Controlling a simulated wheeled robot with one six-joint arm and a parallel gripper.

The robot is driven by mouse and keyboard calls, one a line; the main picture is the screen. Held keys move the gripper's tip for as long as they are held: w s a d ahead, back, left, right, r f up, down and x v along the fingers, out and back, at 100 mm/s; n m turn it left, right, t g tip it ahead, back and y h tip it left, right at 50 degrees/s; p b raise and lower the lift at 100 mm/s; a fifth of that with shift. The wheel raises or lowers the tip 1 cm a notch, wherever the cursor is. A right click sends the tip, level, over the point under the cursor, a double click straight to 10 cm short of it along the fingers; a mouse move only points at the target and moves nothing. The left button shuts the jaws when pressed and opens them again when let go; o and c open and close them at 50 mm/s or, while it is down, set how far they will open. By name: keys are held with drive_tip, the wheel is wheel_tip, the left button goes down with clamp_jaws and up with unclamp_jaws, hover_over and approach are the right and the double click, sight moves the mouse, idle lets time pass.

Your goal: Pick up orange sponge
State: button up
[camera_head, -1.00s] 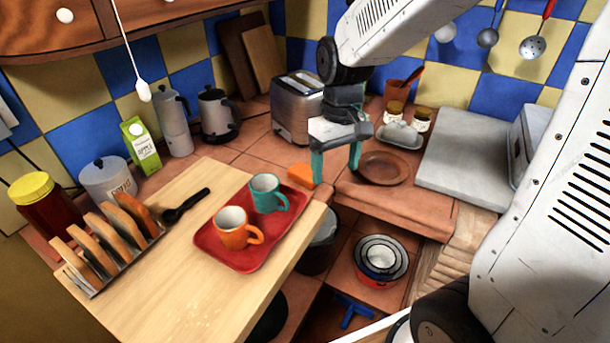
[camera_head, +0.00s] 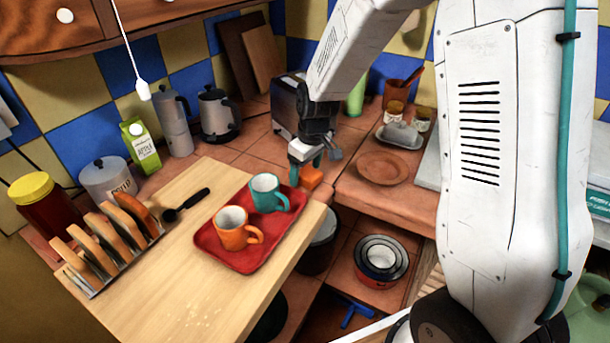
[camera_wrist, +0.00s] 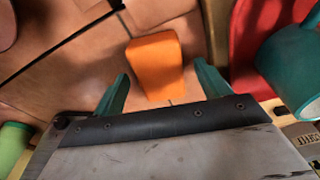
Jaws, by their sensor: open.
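The orange sponge (camera_head: 311,178) lies on the terracotta tiled counter, near the corner of the wooden table. In the wrist view the sponge (camera_wrist: 155,65) lies flat, ahead of and between my two teal fingers. My gripper (camera_head: 306,165) is open and empty, just beside the sponge in the head view. In the wrist view my gripper (camera_wrist: 160,88) has its fingers spread on either side of the sponge's near end. I cannot tell the exact height of the fingertips above the counter.
A red tray (camera_head: 252,238) with an orange mug (camera_head: 233,230) and a teal mug (camera_head: 268,194) sits close by on the wooden table (camera_head: 150,290). A toaster (camera_head: 288,105) stands behind my gripper. A brown plate (camera_head: 383,168) lies to the right.

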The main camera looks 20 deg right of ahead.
drive_tip(key=shift+f, duration=0.45)
drive_tip(key=c, duration=1)
drive_tip(key=shift+r, duration=0.15)
drive_tip(key=shift+r, duration=0.5)
wheel_tip(320, 180, up, 2)
drive_tip(key=shift+w+r, duration=0.1)
drive_tip(key=s, duration=0.5)
drive_tip(key=s+r, duration=0.1)
drive_tip(key=s, duration=1)
drive_tip(key=shift+r, duration=0.3)
